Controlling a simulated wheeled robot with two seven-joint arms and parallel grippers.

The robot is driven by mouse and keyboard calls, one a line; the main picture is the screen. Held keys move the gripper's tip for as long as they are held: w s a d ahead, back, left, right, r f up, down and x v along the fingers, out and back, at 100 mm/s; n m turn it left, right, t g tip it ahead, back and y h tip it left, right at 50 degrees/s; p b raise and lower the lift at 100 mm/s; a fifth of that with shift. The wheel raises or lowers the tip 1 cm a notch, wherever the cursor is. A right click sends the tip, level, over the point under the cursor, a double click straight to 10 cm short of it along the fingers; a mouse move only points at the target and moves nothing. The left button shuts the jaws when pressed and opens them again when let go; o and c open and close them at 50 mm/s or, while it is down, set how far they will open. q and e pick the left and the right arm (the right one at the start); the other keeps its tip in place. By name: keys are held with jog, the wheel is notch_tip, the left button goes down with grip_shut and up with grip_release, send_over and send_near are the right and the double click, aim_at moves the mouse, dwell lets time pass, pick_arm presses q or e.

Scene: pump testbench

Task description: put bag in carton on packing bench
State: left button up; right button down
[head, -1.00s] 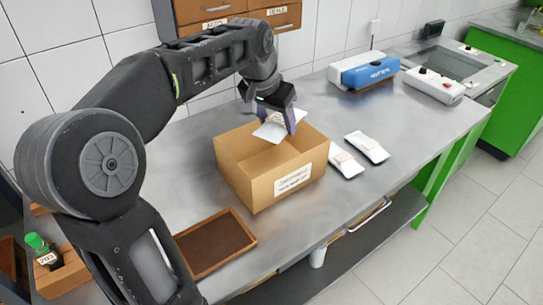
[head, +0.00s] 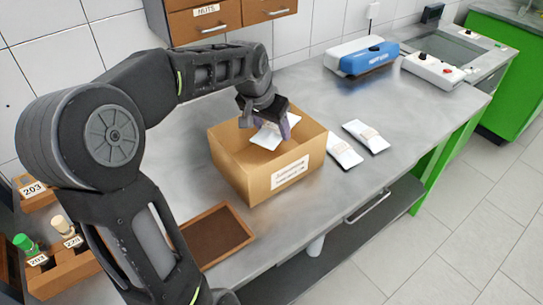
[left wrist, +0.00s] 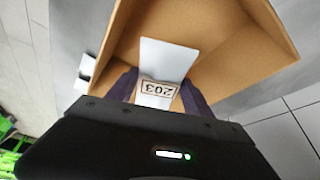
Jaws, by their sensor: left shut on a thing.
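An open cardboard carton (head: 228,172) with a white label on its front stands on the grey packing bench (head: 330,205). My left gripper (head: 273,128) is over the carton's opening, shut on a white bag (head: 266,138). The bag is tilted and sits at about the level of the carton's rim, partly inside the walls. In the left wrist view the bag (left wrist: 165,60) shows a label reading 203 between the fingers, with the carton's inner wall (left wrist: 225,60) around it. My right gripper is out of view.
Two more white bags (head: 338,152) (head: 366,137) lie on the bench right of the carton. A brown tray (head: 212,235) lies in front of it. A blue and white machine (head: 365,58) stands at the back. Bottles in a wooden rack (head: 60,270) stand at lower left.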

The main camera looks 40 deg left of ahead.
aim_at(264, 139)
pick_arm(q)
notch_tip(264, 139, down, 6)
jog(key=shift+r, duration=0.15)
jog(key=shift+f, duration=2.25)
jog(key=shift+f, duration=0.1)
jog(key=o, duration=1.7)
jog(key=shift+o, duration=0.2)
jog(key=shift+r, duration=0.3)
jog(key=v, duration=1.1)
jog(key=shift+s+d+r, duration=0.1)
jog(key=shift+s+r, duration=0.15)
